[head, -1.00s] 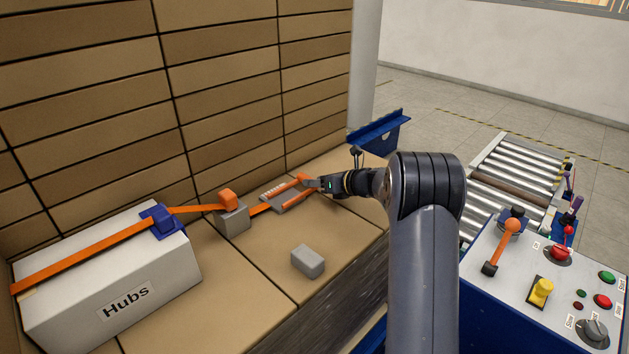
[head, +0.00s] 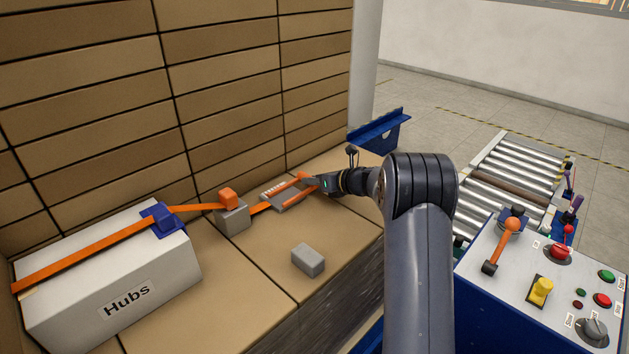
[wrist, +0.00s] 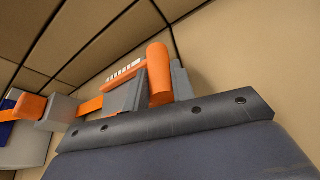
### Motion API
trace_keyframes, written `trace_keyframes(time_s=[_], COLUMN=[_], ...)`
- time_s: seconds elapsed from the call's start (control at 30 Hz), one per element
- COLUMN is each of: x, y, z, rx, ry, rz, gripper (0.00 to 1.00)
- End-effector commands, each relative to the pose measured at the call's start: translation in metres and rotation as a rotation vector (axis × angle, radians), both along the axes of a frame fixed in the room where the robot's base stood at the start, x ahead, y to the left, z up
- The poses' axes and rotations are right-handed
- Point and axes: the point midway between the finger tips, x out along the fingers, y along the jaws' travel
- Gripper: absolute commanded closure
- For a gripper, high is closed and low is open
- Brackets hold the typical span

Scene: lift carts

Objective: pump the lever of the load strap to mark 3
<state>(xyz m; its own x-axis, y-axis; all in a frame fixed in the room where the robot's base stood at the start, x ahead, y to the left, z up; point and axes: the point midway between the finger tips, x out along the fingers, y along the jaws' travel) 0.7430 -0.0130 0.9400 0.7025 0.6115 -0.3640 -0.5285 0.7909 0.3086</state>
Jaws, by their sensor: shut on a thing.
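The load strap (head: 87,255) is an orange band running over the white box marked Hubs and along the cartons to a grey ratchet body (head: 286,197). The ratchet has an orange lever (head: 303,177) and a row of pale marks (wrist: 124,70), too small to read. In the wrist view the orange lever handle (wrist: 158,72) stands up between the fingers. My gripper (head: 318,182) is shut on this handle at the ratchet's right end. The far finger and part of the ratchet body are hidden behind the handle and my gripper.
A carton wall (head: 200,80) rises close behind. A control panel (head: 545,290) and roller conveyor (head: 515,180) stand at the right.

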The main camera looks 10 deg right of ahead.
Motion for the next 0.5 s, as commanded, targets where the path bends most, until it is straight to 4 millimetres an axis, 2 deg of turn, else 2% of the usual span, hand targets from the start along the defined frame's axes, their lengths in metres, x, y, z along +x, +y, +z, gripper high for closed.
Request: trace_keyframes(time_s=[0.5], x=[-0.0004], y=[0.0007], z=[0.0039], rx=[-0.024], ry=[-0.018], rz=[0.000], gripper=[1.00])
